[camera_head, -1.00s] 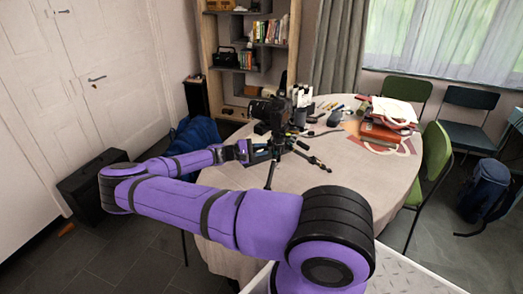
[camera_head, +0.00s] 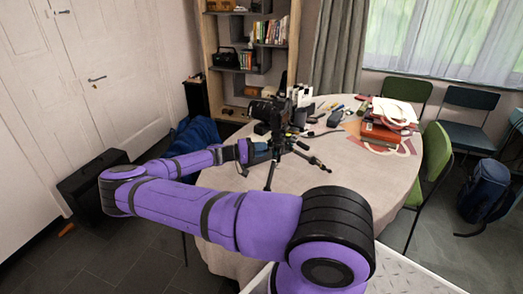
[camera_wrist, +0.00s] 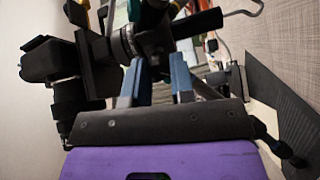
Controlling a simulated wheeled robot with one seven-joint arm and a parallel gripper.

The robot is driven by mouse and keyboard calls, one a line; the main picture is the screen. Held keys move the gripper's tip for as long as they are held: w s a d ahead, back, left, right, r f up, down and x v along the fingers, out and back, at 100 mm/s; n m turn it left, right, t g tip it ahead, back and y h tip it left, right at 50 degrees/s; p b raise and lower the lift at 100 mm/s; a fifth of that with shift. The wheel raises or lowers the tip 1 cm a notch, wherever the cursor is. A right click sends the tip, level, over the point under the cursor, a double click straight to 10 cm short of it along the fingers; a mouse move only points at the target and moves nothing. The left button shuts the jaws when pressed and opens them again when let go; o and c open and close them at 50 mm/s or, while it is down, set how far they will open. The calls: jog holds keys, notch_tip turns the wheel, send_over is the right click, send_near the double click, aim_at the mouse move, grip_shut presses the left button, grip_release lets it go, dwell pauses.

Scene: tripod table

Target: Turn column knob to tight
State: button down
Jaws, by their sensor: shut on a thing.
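The black tripod (camera_head: 277,146) stands on the table with a black camera (camera_head: 266,110) on top. In the wrist view the tripod (camera_wrist: 128,42) and the camera (camera_wrist: 50,62) appear tipped sideways. My gripper (camera_head: 262,148) reaches the tripod's column from the left, below the camera. Its two blue fingers (camera_wrist: 160,66) are at the column in the wrist view, a narrow gap between them. They are shut on the column knob, which is mostly hidden between the fingertips. I cannot make out the knob's turn or any marking on it.
The round table (camera_head: 330,190) has clear cloth at its front. A tripod leg (camera_head: 312,161) spreads right, towards books and papers (camera_head: 385,130). Small items lie behind the tripod. A green chair (camera_head: 436,160) stands at the right.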

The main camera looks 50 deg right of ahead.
dwell(0.4)
jog(key=c, duration=1)
grip_release()
jog(key=shift+o, duration=0.2)
jog(key=v, duration=1)
jog(key=shift+w+a, duration=0.3)
